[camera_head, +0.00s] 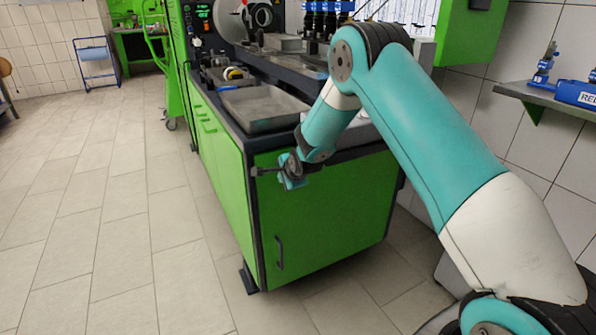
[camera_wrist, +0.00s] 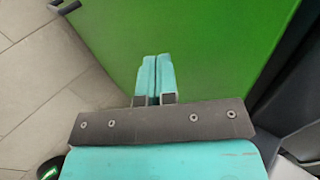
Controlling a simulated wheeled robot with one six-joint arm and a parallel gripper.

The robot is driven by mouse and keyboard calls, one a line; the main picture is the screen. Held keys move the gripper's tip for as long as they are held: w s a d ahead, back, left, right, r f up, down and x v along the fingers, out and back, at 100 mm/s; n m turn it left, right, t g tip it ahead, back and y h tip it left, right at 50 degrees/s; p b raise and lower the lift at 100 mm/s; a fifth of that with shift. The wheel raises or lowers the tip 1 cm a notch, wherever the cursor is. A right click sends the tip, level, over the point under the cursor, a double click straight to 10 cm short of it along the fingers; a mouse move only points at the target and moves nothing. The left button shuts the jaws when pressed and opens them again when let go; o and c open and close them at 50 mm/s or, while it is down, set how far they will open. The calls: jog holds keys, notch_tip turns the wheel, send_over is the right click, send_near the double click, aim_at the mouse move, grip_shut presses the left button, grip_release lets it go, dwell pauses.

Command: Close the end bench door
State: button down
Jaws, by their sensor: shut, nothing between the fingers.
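The end bench door (camera_head: 330,215) is the green panel on the near end of the bench, with a dark upright handle (camera_head: 278,252) near its left edge. It looks about flush with the dark frame, with no wide gap visible; whether it is fully latched I cannot tell. My gripper (camera_head: 291,184) is in front of the upper left part of the door, above the handle. In the wrist view my gripper's teal fingers (camera_wrist: 157,66) are together and empty, over the green door surface (camera_wrist: 205,45). Contact with the door cannot be made out.
The bench top carries a metal tray (camera_head: 262,107) and other parts. A wall shelf (camera_head: 560,98) with blue tools is on the right. A blue-and-white cart (camera_head: 97,65) stands far back left. The tiled floor (camera_head: 110,200) left of the bench is clear.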

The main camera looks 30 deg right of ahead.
jog(key=v, duration=1.1)
jog(key=shift+s+d+f+p, duration=0.25)
jog(key=shift+s+d+p, duration=0.15)
jog(key=shift+s, duration=0.1)
jog(key=s+a+r+n+g+y, duration=0.3)
jog(key=s+a+r+n, duration=0.65)
jog(key=s+a, duration=0.25)
jog(key=s+a+r+n+g+y, duration=0.1)
jog(key=s+a+r+n+g, duration=0.2)
jog(key=s+n, duration=0.7)
jog(key=s+a+r+n+g+y, duration=0.1)
jog(key=s+a+r+n+g, duration=0.35)
jog(key=s, duration=1.05)
notch_tip(320, 180, up, 14)
jog(key=w+d+n+t+p, duration=0.1)
jog(key=d+p, duration=0.1)
jog(key=p, duration=1.4)
jog(key=shift+w, duration=0.1)
jog(key=shift+d, duration=0.15)
